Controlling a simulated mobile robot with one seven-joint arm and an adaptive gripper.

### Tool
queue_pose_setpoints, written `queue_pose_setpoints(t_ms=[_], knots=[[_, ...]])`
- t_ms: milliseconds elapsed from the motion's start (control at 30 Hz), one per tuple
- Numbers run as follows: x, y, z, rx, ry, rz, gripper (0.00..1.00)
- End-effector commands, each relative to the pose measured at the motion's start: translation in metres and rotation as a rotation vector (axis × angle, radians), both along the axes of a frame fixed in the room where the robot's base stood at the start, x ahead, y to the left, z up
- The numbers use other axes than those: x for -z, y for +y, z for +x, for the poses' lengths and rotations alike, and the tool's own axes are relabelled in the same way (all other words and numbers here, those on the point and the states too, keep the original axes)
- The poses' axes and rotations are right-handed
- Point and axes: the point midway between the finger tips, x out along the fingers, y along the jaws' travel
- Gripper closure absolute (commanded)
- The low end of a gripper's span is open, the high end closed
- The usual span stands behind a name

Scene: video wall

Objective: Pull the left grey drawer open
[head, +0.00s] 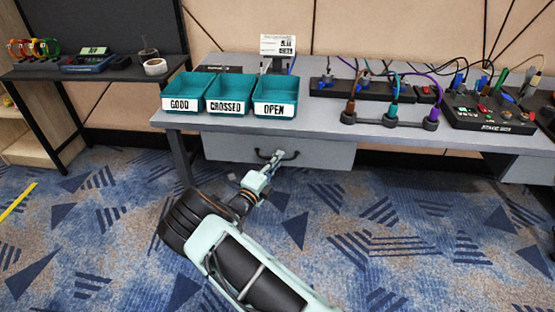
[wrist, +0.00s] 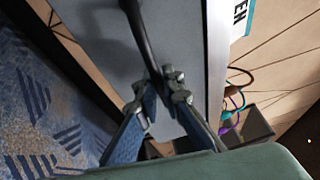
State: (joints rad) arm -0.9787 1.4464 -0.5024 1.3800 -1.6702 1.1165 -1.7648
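The left grey drawer (head: 325,153) is under the left part of the table, and its front looks flush below the tabletop edge. Its dark bow handle (head: 291,156) is on the front. My gripper (head: 271,160) reaches up to the handle from below and in front. In the wrist view, the grey drawer front (wrist: 185,35) fills the middle and the black handle (wrist: 139,30) runs down between the fingertips. My gripper (wrist: 159,88) has its fingers close together around the handle. The fingers hide part of the handle.
Teal bins (head: 230,93) stand on the table (head: 310,112) above the drawer. Cables and plug boards (head: 385,105) are at the right. A table leg (head: 181,157) is left of the drawer. The carpet (head: 400,235) in front is clear.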

Motion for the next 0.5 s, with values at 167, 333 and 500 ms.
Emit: queue_pose_setpoints(t_ms=[167, 333, 500], knots=[[0.0, 0.0, -0.0001, 0.0, 0.0, 0.0, 1.0], [0.0001, 0.0001, -0.0002, 0.0, 0.0, 0.001, 1.0], [-0.0005, 0.0006, -0.0032, -0.001, 0.0, 0.001, 1.0]])
